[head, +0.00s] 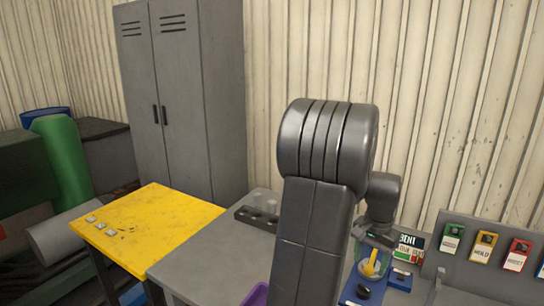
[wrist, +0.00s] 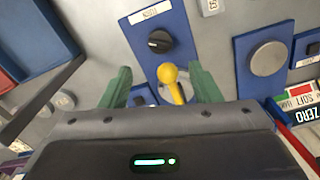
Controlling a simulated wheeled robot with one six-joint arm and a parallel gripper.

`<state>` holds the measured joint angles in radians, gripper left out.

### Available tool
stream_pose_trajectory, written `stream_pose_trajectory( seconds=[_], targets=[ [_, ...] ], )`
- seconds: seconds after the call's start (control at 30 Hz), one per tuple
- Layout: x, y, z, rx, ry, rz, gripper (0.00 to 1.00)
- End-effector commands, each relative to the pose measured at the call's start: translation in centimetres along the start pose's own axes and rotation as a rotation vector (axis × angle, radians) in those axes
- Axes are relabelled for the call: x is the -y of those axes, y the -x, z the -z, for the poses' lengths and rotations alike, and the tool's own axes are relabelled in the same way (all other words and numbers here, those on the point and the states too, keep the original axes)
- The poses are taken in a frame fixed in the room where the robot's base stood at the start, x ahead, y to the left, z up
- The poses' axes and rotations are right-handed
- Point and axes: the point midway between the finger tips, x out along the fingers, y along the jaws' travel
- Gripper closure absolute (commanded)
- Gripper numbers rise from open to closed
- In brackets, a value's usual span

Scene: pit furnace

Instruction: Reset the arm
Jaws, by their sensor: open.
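My arm rises in the middle of the head view and bends down at the right, with my gripper (head: 372,256) low over the grey bench. In the wrist view my gripper (wrist: 163,84) has its two green fingers apart. A yellow ball-topped lever (wrist: 169,76) shows between the fingers, with gaps on both sides, so it is not gripped. The lever (head: 370,264) also shows below the gripper in the head view. Its lower end is hidden behind the gripper body in the wrist view.
A blue plate with a black knob (wrist: 160,41) lies just beyond the lever, and a blue plate with a round grey button (wrist: 268,58) to the right. Upright switch panel (head: 485,250) stands right. Yellow table (head: 155,225) and grey lockers (head: 180,100) stand left.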

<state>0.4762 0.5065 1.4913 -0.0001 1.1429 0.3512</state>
Motion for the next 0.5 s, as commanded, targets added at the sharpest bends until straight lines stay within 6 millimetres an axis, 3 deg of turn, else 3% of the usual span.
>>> stream_pose_trajectory(
  seconds=[0.3,0.5],
  targets=[
    [0.0,-6.4,-0.1,0.006,0.000,-0.002,0.43],
    [0.0,-9.1,-0.1,0.003,0.001,-0.001,0.43]
  ],
)
